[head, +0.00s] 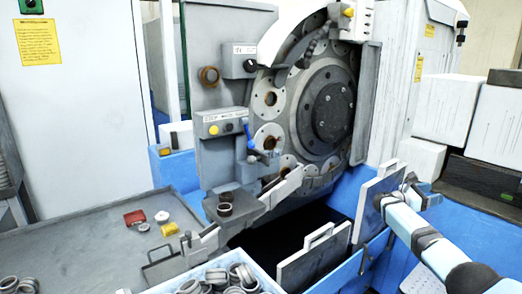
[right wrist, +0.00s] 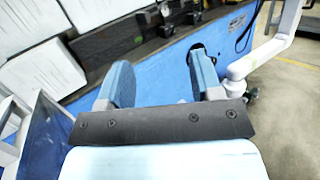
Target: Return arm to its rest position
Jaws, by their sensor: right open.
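My right arm comes in from the lower right in the head view. Its gripper (head: 412,190) is beside a grey upright plate (head: 370,212) at the machine's blue front; whether they touch I cannot tell. In the right wrist view the gripper (right wrist: 163,82) is open, its two blue-padded fingers wide apart with nothing between them. My left gripper is not in view.
A bin (head: 262,272) of metal rings is at the bottom centre. Left of it, a grey table (head: 85,245) holds small red, white and yellow items. White boxes (head: 447,107) stand at right. In the wrist view, a blue machine side (right wrist: 165,68) and white pipe (right wrist: 262,58) are close by.

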